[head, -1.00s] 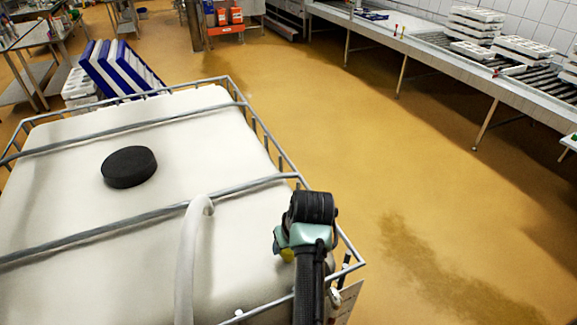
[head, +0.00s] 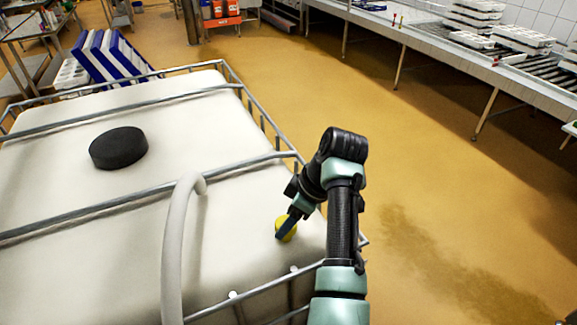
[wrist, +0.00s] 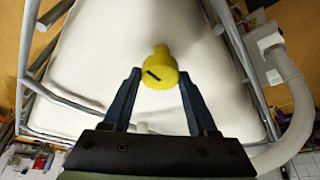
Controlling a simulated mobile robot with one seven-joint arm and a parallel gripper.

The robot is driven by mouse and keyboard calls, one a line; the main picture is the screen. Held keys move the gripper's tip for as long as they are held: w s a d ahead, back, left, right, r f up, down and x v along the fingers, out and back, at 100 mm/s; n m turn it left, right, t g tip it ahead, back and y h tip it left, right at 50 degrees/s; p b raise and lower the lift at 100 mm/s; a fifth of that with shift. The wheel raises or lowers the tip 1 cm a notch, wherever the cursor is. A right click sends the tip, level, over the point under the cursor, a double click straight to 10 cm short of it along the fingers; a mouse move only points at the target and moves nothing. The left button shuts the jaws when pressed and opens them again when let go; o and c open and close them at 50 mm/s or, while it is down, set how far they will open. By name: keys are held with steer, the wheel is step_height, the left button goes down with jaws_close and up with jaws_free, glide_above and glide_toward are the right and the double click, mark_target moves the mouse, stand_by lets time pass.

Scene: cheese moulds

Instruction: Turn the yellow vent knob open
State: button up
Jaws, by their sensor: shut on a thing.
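The yellow vent knob (head: 291,235) stands on top of the white tank (head: 60,200), near its right corner. In the wrist view the knob (wrist: 158,60) sits between the two finger tips, with a short slanted dark mark on its face. My gripper (head: 286,230) reaches down to the knob from the right. In the wrist view my gripper (wrist: 159,77) has one finger on each side of the knob and is shut on it. In the head view a finger hides part of the knob.
A metal cage (head: 262,158) surrounds the tank, with bars across its top. A pale hose (head: 175,250) rises left of the knob. A black round lid (head: 118,148) lies farther left. Open floor (head: 440,210) is to the right, with a conveyor beyond.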

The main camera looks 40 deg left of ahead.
steer(key=shift+n, duration=0.4)
steer(key=o, duration=1.4)
steer(key=b+v, duration=0.2)
steer(key=v, duration=1.1)
steer(key=shift+w+a, duration=0.1)
steer(key=shift+a, duration=0.1)
